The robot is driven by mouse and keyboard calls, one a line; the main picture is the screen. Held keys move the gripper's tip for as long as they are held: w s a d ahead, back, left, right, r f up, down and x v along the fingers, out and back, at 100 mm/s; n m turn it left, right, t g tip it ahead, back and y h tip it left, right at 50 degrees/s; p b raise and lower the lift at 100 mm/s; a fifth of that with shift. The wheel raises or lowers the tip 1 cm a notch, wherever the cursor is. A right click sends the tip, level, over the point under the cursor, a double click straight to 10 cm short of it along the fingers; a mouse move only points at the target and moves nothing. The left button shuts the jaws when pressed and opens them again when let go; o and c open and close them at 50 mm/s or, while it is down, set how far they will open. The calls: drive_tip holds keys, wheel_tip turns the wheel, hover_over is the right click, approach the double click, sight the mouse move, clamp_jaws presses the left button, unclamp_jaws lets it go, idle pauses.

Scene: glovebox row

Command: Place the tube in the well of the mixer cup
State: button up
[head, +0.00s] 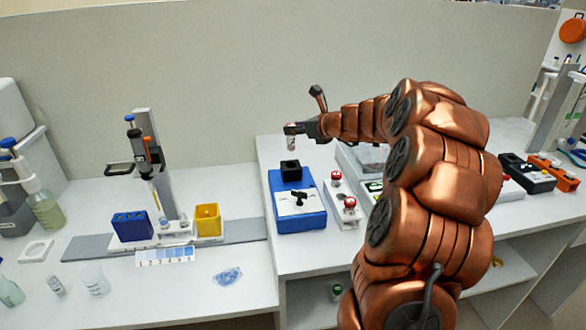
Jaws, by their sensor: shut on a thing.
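The mixer has a blue body (300,217) with a pale top plate and stands on the bench left of my arm. Its black cup (290,172) sits at the back of the mixer; the well inside is too small to make out. My gripper (293,130) is shut on a small pale tube (292,144), which hangs roughly upright below the fingers. The tube appears above the cup in the picture, with a gap between them. Whether it is directly over the well cannot be told from this view.
Red-topped buttons (350,202) stand right of the mixer. A pipette stand (150,165), blue box (132,226) and yellow box (207,219) stand to the left. A black and orange device (528,175) is far right. A grey wall (230,70) closes the back.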

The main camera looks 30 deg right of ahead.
wheel_tip(320, 180, down, 9)
drive_tip(key=shift+r, duration=0.1)
idle(0.4)
drive_tip(key=shift+f, duration=0.25)
drive_tip(key=o, duration=1)
drive_tip(key=shift+r, duration=0.15)
drive_tip(key=shift+s+r, duration=0.15)
drive_tip(key=b+v, duration=0.1)
drive_tip(key=v, duration=1)
drive_tip(key=shift+s+r, duration=0.15)
drive_tip(key=shift+s, duration=0.15)
